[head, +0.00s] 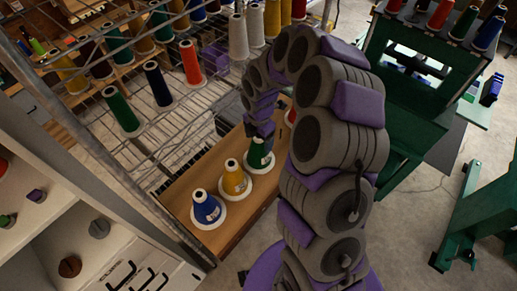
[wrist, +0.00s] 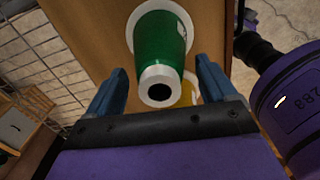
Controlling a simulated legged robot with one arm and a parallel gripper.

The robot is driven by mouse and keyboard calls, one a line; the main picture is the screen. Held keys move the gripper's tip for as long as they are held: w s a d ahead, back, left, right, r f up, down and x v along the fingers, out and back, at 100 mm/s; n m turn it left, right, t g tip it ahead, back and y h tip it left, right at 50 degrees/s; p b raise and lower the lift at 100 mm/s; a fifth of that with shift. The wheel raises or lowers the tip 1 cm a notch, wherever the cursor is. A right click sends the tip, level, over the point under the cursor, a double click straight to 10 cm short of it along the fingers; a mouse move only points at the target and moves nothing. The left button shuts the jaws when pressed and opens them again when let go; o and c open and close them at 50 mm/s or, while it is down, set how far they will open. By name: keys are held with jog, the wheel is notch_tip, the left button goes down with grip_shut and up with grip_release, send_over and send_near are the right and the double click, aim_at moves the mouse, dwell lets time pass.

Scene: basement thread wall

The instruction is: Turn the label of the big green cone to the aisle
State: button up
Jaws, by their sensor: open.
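The big green cone (head: 258,158) stands upright on a wooden board, at the right end of a short row, partly hidden by my gripper in the head view. A whitish patch shows low on its side there. In the wrist view the green cone (wrist: 160,48) lies between and beyond my two blue fingers, its white top with a dark hole toward me. My gripper (wrist: 160,88) is open around the space at the cone's top, with a gap on each side.
A yellow cone (head: 234,180) and a blue cone (head: 207,208) stand left of the green one on the wooden board (head: 228,232). A wire rack (head: 150,150) with several thread cones is behind. Green machine frames (head: 400,110) stand at right; open floor (head: 420,200) lies between.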

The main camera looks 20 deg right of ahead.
notch_tip(320, 180, up, 17)
jog(key=b, duration=0.1)
jog(key=shift+r, duration=0.15)
dwell(0.4)
jog(key=s+f+m+b, duration=0.5)
jog(key=s+m, duration=0.3)
jog(key=s, duration=0.3)
jog(key=s+f+m+g+b, duration=0.1)
jog(key=s+f+m+b, duration=0.4)
jog(key=s, duration=0.7)
jog(key=s+f+m+b, duration=0.5)
jog(key=s+m+b, duration=0.2)
jog(key=s+m, duration=0.4)
jog(key=shift+s+f+g+b, duration=0.15)
jog(key=shift+f+g+b, duration=0.25)
